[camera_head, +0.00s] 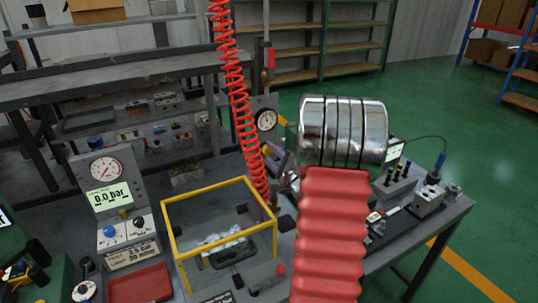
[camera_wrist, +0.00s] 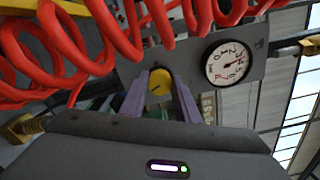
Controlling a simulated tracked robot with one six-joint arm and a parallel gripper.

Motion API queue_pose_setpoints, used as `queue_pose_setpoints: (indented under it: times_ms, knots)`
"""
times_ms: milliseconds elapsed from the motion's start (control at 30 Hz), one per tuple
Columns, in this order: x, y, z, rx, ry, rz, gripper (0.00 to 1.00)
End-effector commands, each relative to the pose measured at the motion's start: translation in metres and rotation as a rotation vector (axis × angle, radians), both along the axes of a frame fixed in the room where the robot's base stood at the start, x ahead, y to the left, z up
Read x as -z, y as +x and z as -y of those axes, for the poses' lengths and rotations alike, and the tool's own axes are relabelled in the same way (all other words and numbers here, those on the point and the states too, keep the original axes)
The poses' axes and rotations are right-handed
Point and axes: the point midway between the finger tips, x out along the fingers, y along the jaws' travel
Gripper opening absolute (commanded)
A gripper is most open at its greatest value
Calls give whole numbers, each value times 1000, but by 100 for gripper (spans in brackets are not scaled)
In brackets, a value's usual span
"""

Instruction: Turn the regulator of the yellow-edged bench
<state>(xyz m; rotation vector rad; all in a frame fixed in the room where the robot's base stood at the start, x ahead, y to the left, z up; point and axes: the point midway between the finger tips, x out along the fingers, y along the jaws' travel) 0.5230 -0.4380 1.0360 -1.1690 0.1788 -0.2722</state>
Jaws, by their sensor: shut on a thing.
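My gripper (camera_wrist: 158,88) is shut on a round yellow knob (camera_wrist: 160,76), which shows between its two purple-grey fingers in the wrist view. The knob sits on a grey panel (camera_wrist: 197,86), with a round white dial gauge (camera_wrist: 228,62) to its right. In the head view the same gauge (camera_head: 266,120) stands behind my gripper (camera_head: 275,158), whose fingers are partly hidden by my arm. The knob cannot be made out there. A yellow-edged frame (camera_head: 204,189) stands on the grey bench in front of the panel.
A red coiled hose (camera_head: 236,90) hangs beside my gripper and crosses the top of the wrist view (camera_wrist: 75,50). A gauge stand (camera_head: 108,183) reading 0.0 bar and a red tray (camera_head: 138,285) are at left. Fittings (camera_head: 430,197) stand at right. Green floor lies beyond.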

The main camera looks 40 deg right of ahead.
Motion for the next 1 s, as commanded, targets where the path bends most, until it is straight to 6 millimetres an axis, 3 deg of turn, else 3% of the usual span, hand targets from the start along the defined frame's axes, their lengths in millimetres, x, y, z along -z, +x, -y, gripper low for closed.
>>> queue_pose_setpoints:
  times_ms: [267, 300, 567, 1000]
  knots:
    - [4, -1, 2, 6, 7, -7, 6]
    - [4, -1, 2, 6, 7, -7, 29]
    - [2, -1, 1, 3, 4, -5, 47]
    - [1, -10, -2, 2, 1, -3, 47]
